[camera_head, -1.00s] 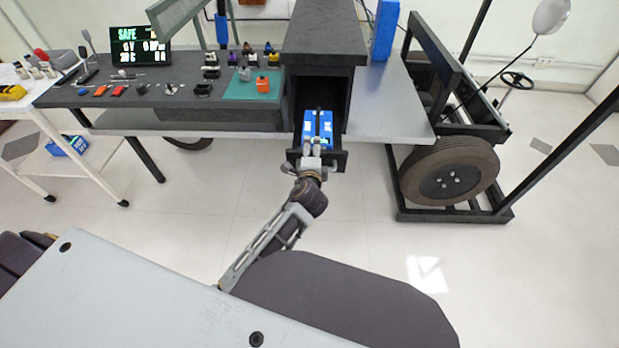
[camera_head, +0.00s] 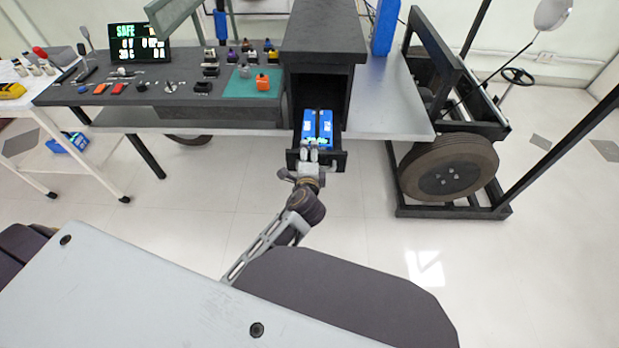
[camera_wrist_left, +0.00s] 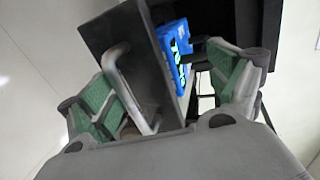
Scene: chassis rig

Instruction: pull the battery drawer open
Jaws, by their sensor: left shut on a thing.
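The battery drawer (camera_head: 338,160) stands pulled out from the black cabinet (camera_head: 340,60), with two blue batteries (camera_head: 309,127) side by side in it. My left gripper (camera_head: 312,153) is at the drawer's front edge, shut on the drawer. In the left wrist view, the green-padded fingers lie on either side of the dark front panel (camera_wrist_left: 120,30) and its grey bar handle (camera_wrist_left: 125,88). The exact contact is partly hidden by the gripper's body. A blue battery (camera_wrist_left: 174,50) shows behind the panel. My right gripper is in neither view.
Left of the cabinet, a bench holds a green mat (camera_head: 240,86), several small parts and a display (camera_head: 140,50) reading SAFE. A wheeled frame with a tyre (camera_head: 448,167) stands at the right. A white cart (camera_head: 60,165) is at the left. The floor before the drawer is clear.

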